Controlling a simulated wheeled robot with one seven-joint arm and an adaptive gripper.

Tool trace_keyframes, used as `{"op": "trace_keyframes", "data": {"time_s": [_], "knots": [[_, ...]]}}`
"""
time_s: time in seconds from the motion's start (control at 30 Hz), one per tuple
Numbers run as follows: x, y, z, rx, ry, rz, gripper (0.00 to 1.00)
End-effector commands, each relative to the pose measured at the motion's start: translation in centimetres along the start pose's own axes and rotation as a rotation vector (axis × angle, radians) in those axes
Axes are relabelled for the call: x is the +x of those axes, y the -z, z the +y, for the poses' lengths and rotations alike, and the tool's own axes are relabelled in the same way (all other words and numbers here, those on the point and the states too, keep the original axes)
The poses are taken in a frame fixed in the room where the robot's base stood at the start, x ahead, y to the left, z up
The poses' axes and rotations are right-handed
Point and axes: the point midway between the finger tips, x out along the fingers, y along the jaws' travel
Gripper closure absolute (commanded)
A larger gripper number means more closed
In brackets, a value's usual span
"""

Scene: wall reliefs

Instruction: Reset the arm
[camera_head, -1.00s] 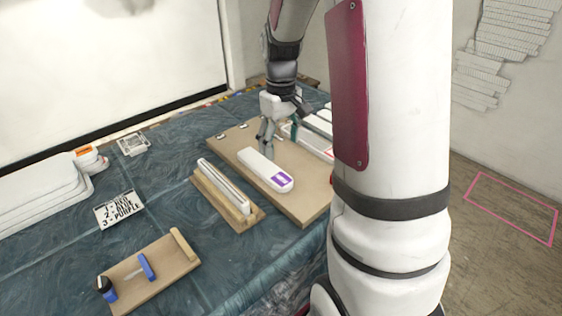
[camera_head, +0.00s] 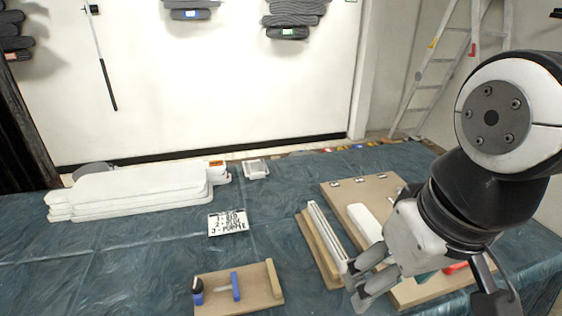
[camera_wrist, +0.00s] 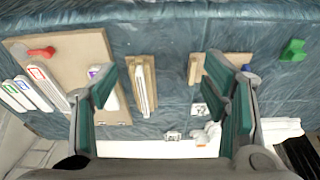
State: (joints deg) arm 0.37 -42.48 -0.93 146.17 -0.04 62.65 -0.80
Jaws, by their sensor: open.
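My gripper (camera_head: 362,283) is in the right part of the head view, raised over the front right of the table, with my arm behind it. In the wrist view its two green-lined fingers (camera_wrist: 165,108) stand wide apart with nothing between them. The large wooden board (camera_head: 352,187) with a white piece (camera_head: 365,222) is partly hidden behind my gripper. In the wrist view that board (camera_wrist: 88,50) lies at the left, with a red-handled item (camera_wrist: 40,52) and several white strips beside it.
The blue-covered table (camera_head: 130,262) holds a wooden holder with white strips (camera_head: 322,240), a small board with blue tools (camera_head: 255,288), a lettered card (camera_head: 228,223) and stacked white panels (camera_head: 130,192). A ladder (camera_head: 425,75) leans at the back right. The table's front left is clear.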

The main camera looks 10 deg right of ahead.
Motion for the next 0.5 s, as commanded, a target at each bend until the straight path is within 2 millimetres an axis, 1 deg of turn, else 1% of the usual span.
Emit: {"op": "trace_keyframes", "data": {"time_s": [0.1,0.37,0.47,0.5], "knots": [[0.0,-0.5,-0.1,0.001,0.000,0.004,0.32],[-0.1,-0.5,-0.1,0.001,0.000,0.005,0.32],[-1.2,-0.3,-0.1,0.000,-0.001,0.019,0.32],[-2.0,-0.1,-0.1,-0.001,-0.002,0.030,0.32]]}}
